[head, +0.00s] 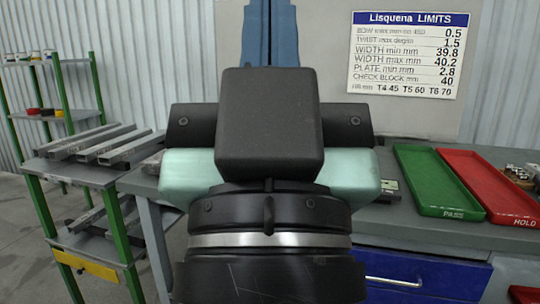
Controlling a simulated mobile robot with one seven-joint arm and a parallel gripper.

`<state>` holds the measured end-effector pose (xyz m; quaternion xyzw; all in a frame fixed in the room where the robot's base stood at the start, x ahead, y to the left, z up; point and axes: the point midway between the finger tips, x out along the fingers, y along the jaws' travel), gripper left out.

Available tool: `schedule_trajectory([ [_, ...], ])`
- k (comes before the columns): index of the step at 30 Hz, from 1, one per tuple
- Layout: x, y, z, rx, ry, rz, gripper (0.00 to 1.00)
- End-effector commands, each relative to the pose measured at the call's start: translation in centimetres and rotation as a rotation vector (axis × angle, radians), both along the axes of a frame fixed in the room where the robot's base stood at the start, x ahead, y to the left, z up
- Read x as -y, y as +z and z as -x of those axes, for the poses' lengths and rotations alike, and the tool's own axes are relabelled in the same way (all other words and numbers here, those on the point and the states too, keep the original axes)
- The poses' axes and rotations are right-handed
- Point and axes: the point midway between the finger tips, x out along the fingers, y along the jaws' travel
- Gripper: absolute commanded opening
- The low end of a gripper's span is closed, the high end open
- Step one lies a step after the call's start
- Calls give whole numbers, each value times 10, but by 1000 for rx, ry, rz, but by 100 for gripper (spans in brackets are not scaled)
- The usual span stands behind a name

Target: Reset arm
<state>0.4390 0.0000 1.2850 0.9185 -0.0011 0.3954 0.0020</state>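My gripper (268,175) fills the middle of the head view, seen from behind and very close. A black box-shaped housing, dark side parts and a pale mint-green body show, above my black wrist with a silver ring. Its fingers are hidden behind the housing, so I cannot see whether it is open or shut or whether it holds anything. The gripper hides the middle of the grey table (405,218).
A green PASS tray (440,182) and red HOLD tray (487,187) lie at right. A limits sign (408,55) hangs behind. A green-legged rack (85,175) holds metal bars at left. A blue drawer (420,275) is below the table.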

Motion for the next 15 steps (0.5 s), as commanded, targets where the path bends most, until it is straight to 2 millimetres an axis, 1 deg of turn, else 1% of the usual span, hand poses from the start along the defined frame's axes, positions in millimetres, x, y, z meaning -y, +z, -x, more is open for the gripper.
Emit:
schedule_trajectory([
  [1,0,34,0,0,1,-1,0],
  [15,0,180,-1,-1,4,-1,0],
])
